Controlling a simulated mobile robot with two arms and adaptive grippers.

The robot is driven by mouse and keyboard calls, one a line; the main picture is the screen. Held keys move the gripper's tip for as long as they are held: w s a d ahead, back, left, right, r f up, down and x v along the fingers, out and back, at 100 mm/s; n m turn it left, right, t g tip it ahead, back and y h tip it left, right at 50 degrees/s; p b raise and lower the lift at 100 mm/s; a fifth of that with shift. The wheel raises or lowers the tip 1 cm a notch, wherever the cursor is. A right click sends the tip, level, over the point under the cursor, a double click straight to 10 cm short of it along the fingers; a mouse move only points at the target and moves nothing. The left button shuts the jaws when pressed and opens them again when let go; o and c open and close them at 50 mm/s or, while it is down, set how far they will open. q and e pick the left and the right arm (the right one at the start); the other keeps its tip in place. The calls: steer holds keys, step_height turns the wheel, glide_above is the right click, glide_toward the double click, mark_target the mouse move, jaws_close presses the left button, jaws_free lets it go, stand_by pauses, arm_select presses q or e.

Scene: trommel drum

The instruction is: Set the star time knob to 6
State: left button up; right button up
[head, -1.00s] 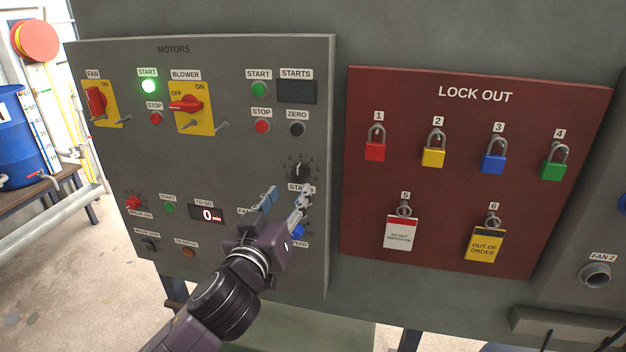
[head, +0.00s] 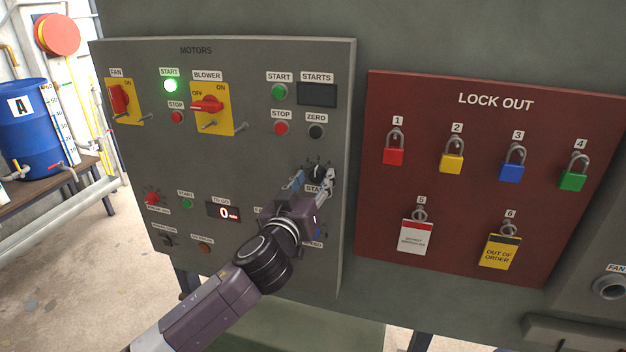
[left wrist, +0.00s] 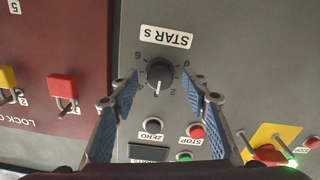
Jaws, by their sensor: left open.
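The star time knob (head: 317,171) is a round black knob on the grey motors panel, above a label that starts "STA". My left gripper (head: 313,180) is at this knob, open, one fingertip on each side. In the upside-down left wrist view the knob (left wrist: 160,73) lies between the two blue-padded fingers, with gaps on both sides. Its white pointer mark points down in that picture, toward the zero button side. Small dial digits surround it; the exact reading is hard to tell. My right gripper is not in view.
The black zero button (head: 316,131) and red stop button (head: 281,128) are just above the knob. The wrist covers other controls below. The red lock out board (head: 480,200) with padlocks is to the right.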

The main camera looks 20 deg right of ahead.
arm_select(q)
steer(key=shift+c, duration=0.2)
steer(key=c, duration=1.1)
steer(key=shift+m, duration=0.3)
